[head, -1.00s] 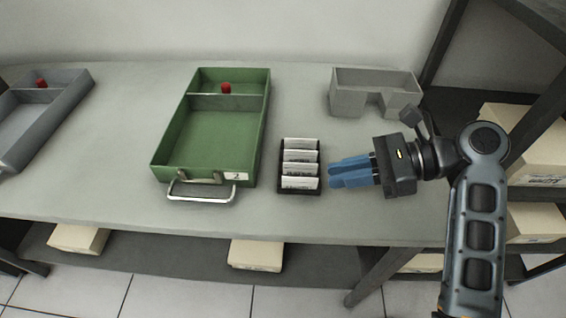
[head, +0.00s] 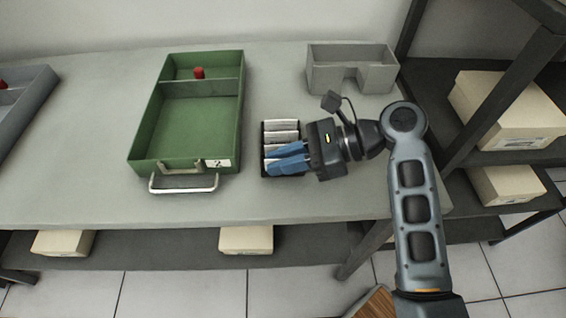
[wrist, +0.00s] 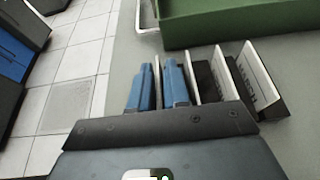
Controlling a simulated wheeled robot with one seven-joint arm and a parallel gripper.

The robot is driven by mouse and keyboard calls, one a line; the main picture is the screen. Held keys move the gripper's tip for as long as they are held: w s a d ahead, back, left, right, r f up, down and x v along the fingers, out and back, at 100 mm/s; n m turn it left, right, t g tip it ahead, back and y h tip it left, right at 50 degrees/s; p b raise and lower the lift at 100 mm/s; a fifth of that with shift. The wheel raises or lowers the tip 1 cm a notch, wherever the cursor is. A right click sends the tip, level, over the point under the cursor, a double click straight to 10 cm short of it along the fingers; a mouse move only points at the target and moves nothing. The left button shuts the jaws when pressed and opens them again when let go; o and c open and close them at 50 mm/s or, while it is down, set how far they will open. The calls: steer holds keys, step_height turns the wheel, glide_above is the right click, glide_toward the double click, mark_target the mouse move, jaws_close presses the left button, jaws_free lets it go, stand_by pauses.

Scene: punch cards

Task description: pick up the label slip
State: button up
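A black rack (head: 265,140) stands on the grey table, holding several white label slips in a row, front to back. The slips also show in the wrist view, where one slip (wrist: 220,75) stands upright to the right of my fingers. My gripper (head: 272,161) has two blue fingers reaching over the rack's front part from the right. In the wrist view my gripper (wrist: 159,68) has its fingers slightly apart, with the white edge of the front slip (wrist: 158,80) between them. The fingers hide much of the front slips in the head view.
A green tray (head: 143,118) with a metal handle, a label and a red piece (head: 199,73) stands left of the rack. A grey notched bin (head: 330,72) stands behind. A grey tray (head: 30,98) is at far left. The table's front edge is close.

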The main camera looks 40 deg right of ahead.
jaws_close()
steer(key=shift+r, duration=0.1)
